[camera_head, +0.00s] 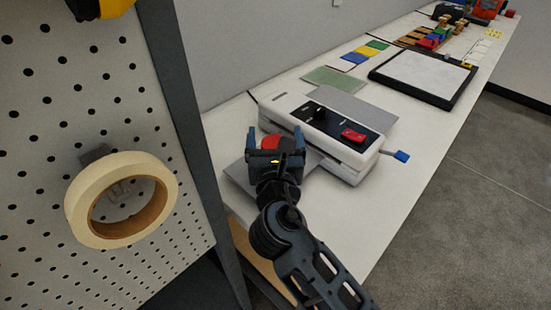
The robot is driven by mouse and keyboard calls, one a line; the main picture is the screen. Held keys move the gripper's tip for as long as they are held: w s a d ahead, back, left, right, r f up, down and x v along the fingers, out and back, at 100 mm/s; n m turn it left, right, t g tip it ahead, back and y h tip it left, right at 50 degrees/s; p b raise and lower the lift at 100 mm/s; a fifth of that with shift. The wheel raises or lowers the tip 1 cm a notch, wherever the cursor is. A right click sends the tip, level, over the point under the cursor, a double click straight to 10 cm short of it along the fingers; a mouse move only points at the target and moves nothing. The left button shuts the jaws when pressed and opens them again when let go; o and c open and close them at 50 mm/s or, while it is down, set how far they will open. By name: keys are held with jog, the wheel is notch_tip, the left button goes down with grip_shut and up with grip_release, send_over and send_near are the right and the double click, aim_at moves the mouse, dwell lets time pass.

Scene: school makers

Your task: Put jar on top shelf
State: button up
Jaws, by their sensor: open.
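My gripper (276,147) is open, low over the near left end of the white table, just left of a laminator-like machine. A small red rounded thing (270,142) shows between its two fingers; it may be a jar's lid, but the gripper hides most of it. I cannot tell whether the fingers touch it. No other jar is clear in view. I cannot make out a top shelf in this view.
The white machine (345,168) has a black panel, a red switch and a blue-tipped lever. A pegboard (130,100) with a tape roll (80,215) stands close at left. Farther along the table (395,125) lie a black-framed board (465,85) and coloured pieces. Open floor lies right.

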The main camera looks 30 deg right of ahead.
jog(key=shift+c, duration=0.4)
jog(key=c, duration=1.4)
jog(key=shift+r, duration=0.15)
jog(key=shift+r, duration=0.6)
notch_tip(320, 180, up, 3)
jog(key=shift+p, duration=0.55)
jog(key=s+d+r, duration=0.2)
jog(key=s, duration=0.1)
jog(key=s+d+r+p, duration=0.1)
jog(key=s+d+r, duration=0.1)
jog(key=s+d, duration=0.1)
jog(key=s+d+r+p, duration=0.1)
jog(key=s+d+r, duration=0.1)
jog(key=shift+s+d+r, duration=0.3)
jog(key=shift+s+d, duration=0.05)
jog(key=shift+s, duration=0.05)
